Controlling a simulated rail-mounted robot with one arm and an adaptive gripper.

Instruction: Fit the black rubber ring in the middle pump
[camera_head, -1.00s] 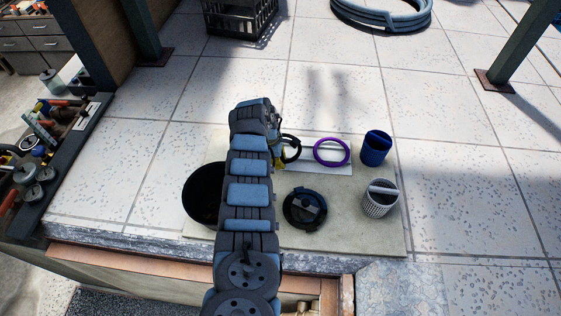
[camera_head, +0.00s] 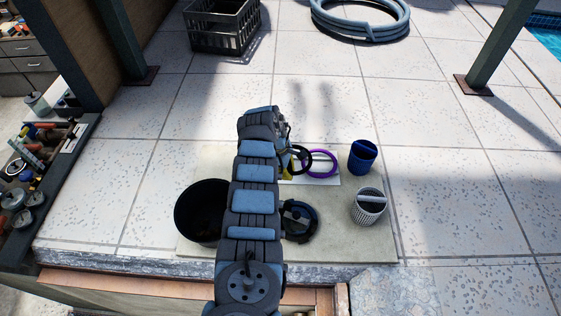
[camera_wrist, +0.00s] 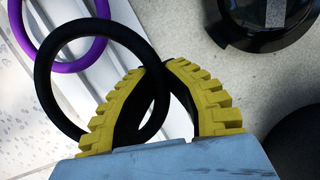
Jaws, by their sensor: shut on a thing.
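My gripper (camera_wrist: 152,70) is shut on the black rubber ring (camera_wrist: 43,85), with the ring's edge between its yellow ribbed fingers in the wrist view. The head view shows the black ring (camera_head: 300,147) to the right of my wrist, overlapping the purple ring (camera_head: 336,160) in the picture. The purple ring also shows at upper left in the wrist view (camera_wrist: 70,67). My arm hides most of the gripper in the head view. A round black lid (camera_head: 300,232) lies on the mat, partly behind my arm. I cannot make out the middle pump in either view.
A black tub (camera_head: 190,203) stands left of my arm. A blue basket (camera_head: 362,157) and a pale perforated basket (camera_head: 368,210) stand at the right of the beige mat (camera_head: 350,248). A crate (camera_head: 222,28) and coiled hose (camera_head: 360,27) lie farther back. Tiles between are clear.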

